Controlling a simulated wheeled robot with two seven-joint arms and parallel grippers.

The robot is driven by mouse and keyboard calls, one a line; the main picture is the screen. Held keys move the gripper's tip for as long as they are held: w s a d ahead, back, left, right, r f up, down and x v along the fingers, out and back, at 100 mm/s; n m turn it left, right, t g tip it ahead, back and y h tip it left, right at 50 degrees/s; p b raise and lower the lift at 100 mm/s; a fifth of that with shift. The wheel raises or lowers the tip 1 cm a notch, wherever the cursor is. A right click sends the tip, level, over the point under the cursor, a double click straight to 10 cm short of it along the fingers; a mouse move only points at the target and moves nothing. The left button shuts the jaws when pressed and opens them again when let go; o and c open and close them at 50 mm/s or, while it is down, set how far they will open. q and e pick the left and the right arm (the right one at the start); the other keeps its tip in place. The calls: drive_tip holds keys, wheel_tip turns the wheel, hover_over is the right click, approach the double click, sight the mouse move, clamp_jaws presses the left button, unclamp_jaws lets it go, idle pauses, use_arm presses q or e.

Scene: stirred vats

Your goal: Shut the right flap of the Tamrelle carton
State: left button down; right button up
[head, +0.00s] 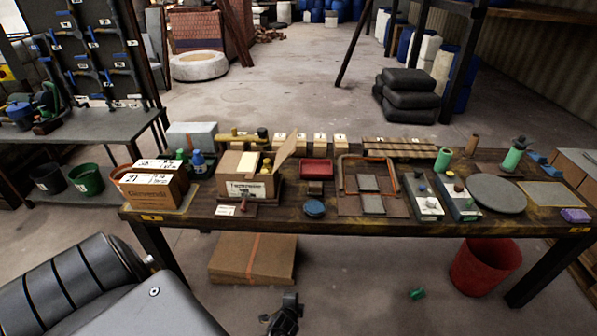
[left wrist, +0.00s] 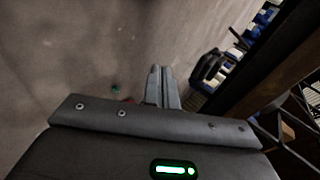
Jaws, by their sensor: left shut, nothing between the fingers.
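The Tamrelle carton (head: 247,187) is a brown box with a white label, standing on the table left of centre in the head view. Its right flap (head: 286,150) stands up and leans outward to the right. Yellowish items (head: 267,166) show inside its open top. I cannot make out how its other flaps lie. My left gripper (head: 284,316) is low in front of the table, well away from the carton. In the left wrist view its two fingers (left wrist: 161,88) are together and empty, over bare floor. My right gripper is not in view.
A Goverdi-like labelled carton (head: 153,193) stands left of the Tamrelle carton. A blue-capped bottle (head: 198,163) stands between them. A red tray (head: 317,169) and a round blue item (head: 314,208) lie to the right. A flat carton (head: 252,260) and a red bin (head: 484,266) are on the floor.

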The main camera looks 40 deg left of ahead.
use_arm(q)
drive_tip(key=w+a+r+m+t+y, duration=0.2)
drive_tip(key=w+r, duration=0.7)
drive_tip(key=r, duration=0.1)
drive_tip(key=w+a+r+m+t+y+b, duration=0.15)
drive_tip(key=w+r+y, duration=0.25)
drive_tip(key=r, duration=1)
drive_tip(key=w+a+r+m+y+b, duration=0.1)
drive_tip(key=w+a+r+y, duration=0.25)
drive_tip(key=r, duration=1.05)
drive_tip(key=w+a+r+p, duration=0.2)
drive_tip(key=w+a, duration=0.3)
drive_tip(key=a, duration=0.4)
drive_tip(key=shift+r, duration=0.7)
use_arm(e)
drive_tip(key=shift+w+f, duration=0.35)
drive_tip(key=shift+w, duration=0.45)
use_arm(q)
drive_tip(key=shift+n+y, duration=0.25)
drive_tip(key=shift+a, duration=0.1)
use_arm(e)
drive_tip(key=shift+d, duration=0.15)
